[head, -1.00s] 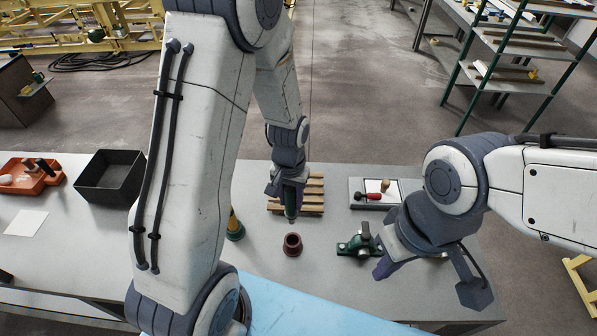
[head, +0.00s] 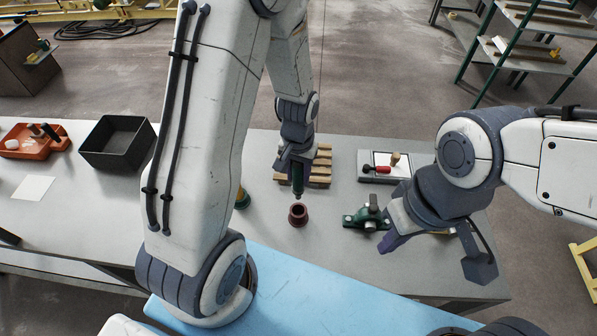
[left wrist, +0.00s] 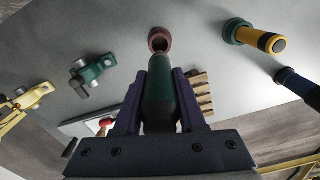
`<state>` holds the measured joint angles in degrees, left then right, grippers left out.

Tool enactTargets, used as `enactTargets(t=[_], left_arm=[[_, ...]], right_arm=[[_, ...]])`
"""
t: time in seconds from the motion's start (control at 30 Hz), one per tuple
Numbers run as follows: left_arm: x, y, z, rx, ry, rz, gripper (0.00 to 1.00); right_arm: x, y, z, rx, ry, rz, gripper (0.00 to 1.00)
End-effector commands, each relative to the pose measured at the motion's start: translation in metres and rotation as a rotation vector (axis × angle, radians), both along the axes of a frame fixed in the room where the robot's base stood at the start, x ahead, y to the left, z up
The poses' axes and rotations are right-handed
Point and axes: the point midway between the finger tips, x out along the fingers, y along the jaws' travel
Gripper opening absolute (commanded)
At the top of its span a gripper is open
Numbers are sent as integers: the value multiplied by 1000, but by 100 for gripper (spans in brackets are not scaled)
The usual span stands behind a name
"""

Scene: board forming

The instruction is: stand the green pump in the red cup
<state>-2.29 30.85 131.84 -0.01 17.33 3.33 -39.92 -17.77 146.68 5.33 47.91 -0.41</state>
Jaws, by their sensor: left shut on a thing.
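My left gripper (head: 296,170) is shut on the green pump (head: 298,183), a dark green cylinder held narrow end down. In the head view its lower tip is just behind and above the rim of the red cup (head: 298,215), which stands on the grey table. In the left wrist view the pump (left wrist: 160,100) lies between the purple fingers and points to the open cup (left wrist: 159,40); the tip appears outside the cup.
A green clamp-like part (head: 367,216) sits right of the cup. A wooden pallet (head: 319,168) and a tray with a red-handled tool (head: 376,169) lie behind. A yellow-and-green part (left wrist: 262,40) stands close left of the cup in the head view. A black bin (head: 118,143) is far left.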

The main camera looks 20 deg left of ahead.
Motion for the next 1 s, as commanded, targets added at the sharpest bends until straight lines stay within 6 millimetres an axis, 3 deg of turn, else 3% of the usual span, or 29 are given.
enactTargets(t=[0.03, 0.5, 1.0], left_arm=[[0, 0, -10, 0, 0, 0, 0], [0, 0, -55, 0, 0, 0, 0], [1, 0, -63, 0, -2, 0, 0]], right_arm=[[0, 0, -9, 0, 0, 1, 0], [0, 0, -44, 0, 0, -2, 0], [0, 0, -48, 0, 0, -3, 0]])
